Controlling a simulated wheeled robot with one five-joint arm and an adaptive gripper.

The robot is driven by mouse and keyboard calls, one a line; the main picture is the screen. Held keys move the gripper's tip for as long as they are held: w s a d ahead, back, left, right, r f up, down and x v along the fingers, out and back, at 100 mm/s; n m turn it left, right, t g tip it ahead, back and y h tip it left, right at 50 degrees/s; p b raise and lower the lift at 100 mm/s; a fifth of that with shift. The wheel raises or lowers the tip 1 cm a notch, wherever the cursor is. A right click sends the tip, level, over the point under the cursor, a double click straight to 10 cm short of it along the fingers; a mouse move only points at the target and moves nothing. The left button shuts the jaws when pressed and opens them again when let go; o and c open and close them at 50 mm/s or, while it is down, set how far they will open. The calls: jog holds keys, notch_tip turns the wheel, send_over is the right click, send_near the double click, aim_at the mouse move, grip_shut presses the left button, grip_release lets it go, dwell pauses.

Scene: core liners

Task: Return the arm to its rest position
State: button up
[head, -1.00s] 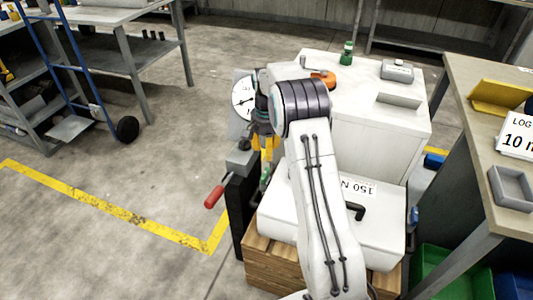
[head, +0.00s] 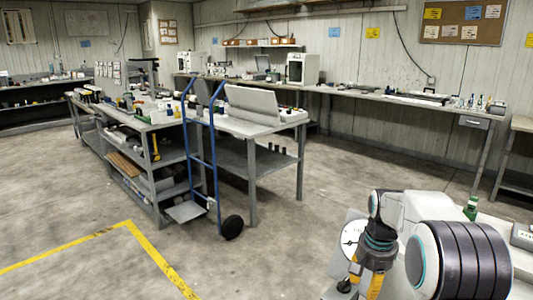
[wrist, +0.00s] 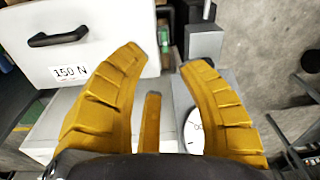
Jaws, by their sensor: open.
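A white panel with a black handle and a "150 N" label (wrist: 70,72) lies beyond the left finger. A grey block (wrist: 203,42) stands beyond the right finger. A white round dial (wrist: 195,130) shows between the fingers, partly hidden by the right one. In the head view my arm is at the lower right, bent, with the yellow of my gripper (head: 368,284) at the bottom, its tips out of frame. The dial (head: 352,236) is just left of it.
A blue hand truck (head: 205,160) stands against a grey workbench (head: 275,165) on the left. A small green object (head: 471,208) is on the white surface behind my arm. Yellow floor lines (head: 130,228) mark the lower left. The floor between bench and arm is clear.

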jog(key=s+a+r+n+t+p, duration=0.1)
jog(key=s+a+r+n+p, duration=0.2)
jog(key=s+r, duration=0.45)
jog(key=s+a+r+n+t+p, duration=0.1)
jog(key=s+a+r+p, duration=0.2)
jog(key=s+r+p, duration=0.35)
jog(key=s+a+r+n+p, duration=0.1)
jog(key=s+r+n+p, duration=0.2)
jog(key=s, duration=1)
jog(key=shift+a+r+t+p, duration=0.35)
jog(key=shift+r+p, duration=0.1)
jog(key=shift+r, duration=0.9)
